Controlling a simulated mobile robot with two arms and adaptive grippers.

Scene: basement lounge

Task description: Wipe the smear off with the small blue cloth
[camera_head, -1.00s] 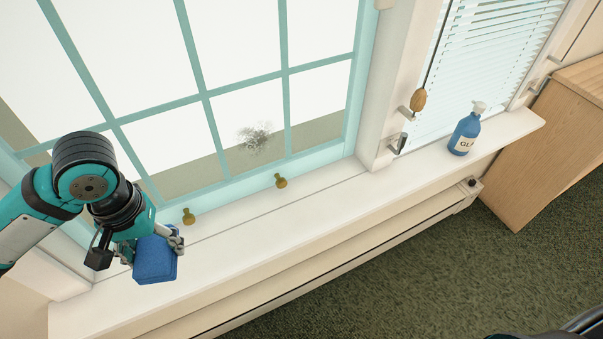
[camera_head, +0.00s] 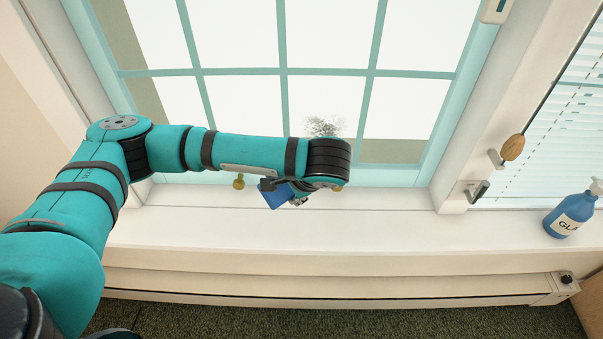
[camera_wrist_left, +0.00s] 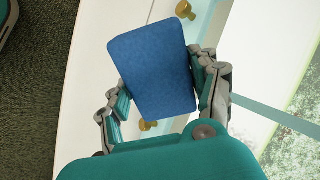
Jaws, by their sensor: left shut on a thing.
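The smear (camera_head: 324,126) is a dark grey speckled patch on the window glass, in a lower pane right of the middle in the head view. My left wrist hides the part of the window just below it. The small blue cloth (camera_head: 275,197) is a folded pad; it fills the middle of the left wrist view (camera_wrist_left: 153,70). My left gripper (camera_head: 290,192) is shut on the cloth, with a finger on each side of it. It holds the cloth above the sill, below and left of the smear. Speckled marks on the glass also show at the right edge of the left wrist view.
The white window sill (camera_head: 300,230) is clear below the arm. A brass knob (camera_head: 238,182) is on the lower frame beside my arm. A blue spray bottle (camera_head: 570,214) stands at the sill's right end. A wooden cord pull (camera_head: 512,148) hangs by the blinds.

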